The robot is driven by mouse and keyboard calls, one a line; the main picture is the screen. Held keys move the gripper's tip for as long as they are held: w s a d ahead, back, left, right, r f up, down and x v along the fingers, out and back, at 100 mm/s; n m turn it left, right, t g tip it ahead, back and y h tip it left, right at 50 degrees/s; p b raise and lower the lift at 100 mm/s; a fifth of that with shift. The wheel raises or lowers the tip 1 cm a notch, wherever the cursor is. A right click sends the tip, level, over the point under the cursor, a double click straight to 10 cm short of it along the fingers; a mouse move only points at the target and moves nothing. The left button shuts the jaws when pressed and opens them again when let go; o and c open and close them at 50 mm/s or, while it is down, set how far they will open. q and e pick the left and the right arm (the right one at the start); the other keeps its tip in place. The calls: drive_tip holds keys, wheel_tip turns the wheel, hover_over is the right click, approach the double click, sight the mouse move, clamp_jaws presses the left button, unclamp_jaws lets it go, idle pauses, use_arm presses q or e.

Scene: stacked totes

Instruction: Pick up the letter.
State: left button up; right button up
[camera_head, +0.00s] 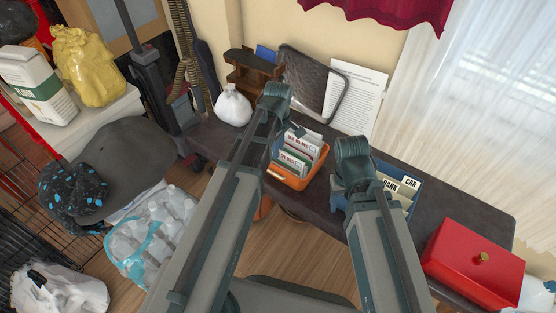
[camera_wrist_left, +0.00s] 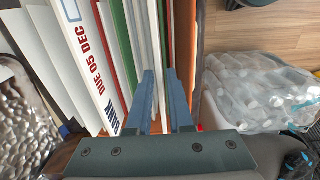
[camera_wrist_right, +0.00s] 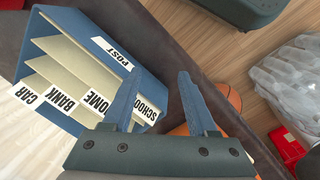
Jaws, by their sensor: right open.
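Letters and folders stand in the orange rack (camera_head: 292,181) on the dark desk; one white letter (camera_wrist_left: 92,65) reads "DUE 05 DEC" in the left wrist view. A large printed white sheet (camera_head: 357,95) leans on the wall behind; I cannot tell which paper is the task's letter. My left gripper (camera_wrist_left: 160,72) is over the rack, its fingers a narrow gap apart around pale sheet edges, right of the "DUE 05 DEC" letter. Whether they grip anything is unclear. My right gripper (camera_wrist_right: 162,74) is open and empty beside the blue file box (camera_wrist_right: 62,95).
A red box (camera_head: 475,262) sits at the desk's right end. A dark mesh panel (camera_head: 310,82), a small brown shelf (camera_head: 252,72) and a white bag (camera_head: 233,104) stand at the back. A bottle pack (camera_head: 152,232) is to the left; an orange ball (camera_wrist_right: 222,95) lies below the desk edge.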

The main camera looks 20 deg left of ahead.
use_arm(q)
clamp_jaws()
idle(0.9)
drive_tip(key=shift+r, duration=0.1)
use_arm(e)
drive_tip(key=shift+r, duration=0.1)
use_arm(q)
wheel_tip(320, 180, up, 10)
drive_tip(key=p, duration=1)
use_arm(e)
wheel_tip(320, 180, up, 10)
drive_tip(key=shift+a, duration=0.1)
drive_tip(key=shift+c, duration=0.6)
